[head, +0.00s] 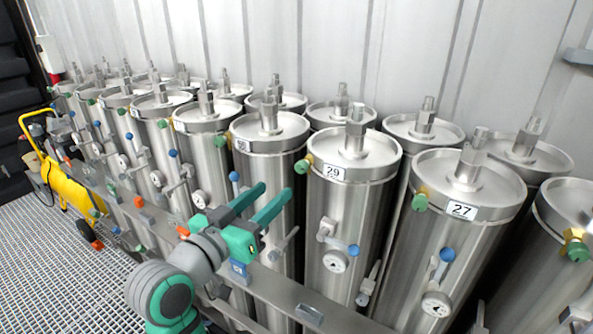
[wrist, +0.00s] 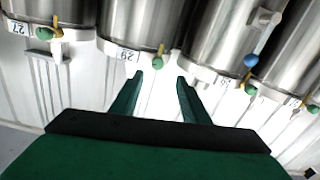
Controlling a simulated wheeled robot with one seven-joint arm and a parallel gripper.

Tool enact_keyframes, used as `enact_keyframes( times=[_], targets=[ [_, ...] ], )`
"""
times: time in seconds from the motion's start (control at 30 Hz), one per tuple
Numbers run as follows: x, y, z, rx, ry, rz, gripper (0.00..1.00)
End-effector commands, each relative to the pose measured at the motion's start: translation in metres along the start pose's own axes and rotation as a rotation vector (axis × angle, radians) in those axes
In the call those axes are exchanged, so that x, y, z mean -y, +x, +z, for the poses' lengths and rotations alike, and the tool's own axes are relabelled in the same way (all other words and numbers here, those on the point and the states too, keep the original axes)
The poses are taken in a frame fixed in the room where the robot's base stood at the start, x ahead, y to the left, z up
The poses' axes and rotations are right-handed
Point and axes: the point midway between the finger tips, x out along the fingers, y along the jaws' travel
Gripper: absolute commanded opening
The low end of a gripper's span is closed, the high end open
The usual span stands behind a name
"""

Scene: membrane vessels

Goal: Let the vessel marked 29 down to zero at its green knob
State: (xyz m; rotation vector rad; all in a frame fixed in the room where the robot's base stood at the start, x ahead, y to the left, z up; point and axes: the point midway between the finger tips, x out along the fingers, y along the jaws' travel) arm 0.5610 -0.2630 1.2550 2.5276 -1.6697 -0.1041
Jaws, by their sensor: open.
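The vessel marked 29 (head: 350,205) is an upright steel cylinder with a white label. Its green knob (head: 301,166) sits on a brass fitting at the upper left rim, left of the label. A gauge (head: 335,262) and a blue knob (head: 353,250) are lower on its front; the needle is too small to read. My gripper (head: 272,192) is open and empty, in front of the vessel to the left, left of and lower than the green knob. In the wrist view, which is upside down, the green knob (wrist: 157,62) shows just beyond and between my fingertips (wrist: 160,78), apart from them.
The vessel marked 27 (head: 440,220) stands to the right with its own green knob (head: 420,201) and blue knob (head: 447,254). More vessels stand close together left and behind. A steel rail (head: 310,314) runs along the front. A yellow cart (head: 68,185) stands on the grating at far left.

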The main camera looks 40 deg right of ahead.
Motion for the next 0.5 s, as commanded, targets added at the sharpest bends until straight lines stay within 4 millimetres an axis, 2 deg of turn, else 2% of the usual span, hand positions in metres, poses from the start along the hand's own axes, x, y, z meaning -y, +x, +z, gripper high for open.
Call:
enact_keyframes(
  times=[0.23,0.5],
  targets=[
    [-0.004,0.016,-0.004,0.008,0.011,0.014,0.42],
    [-0.005,0.063,-0.004,0.006,0.011,0.015,0.42]
  ],
)
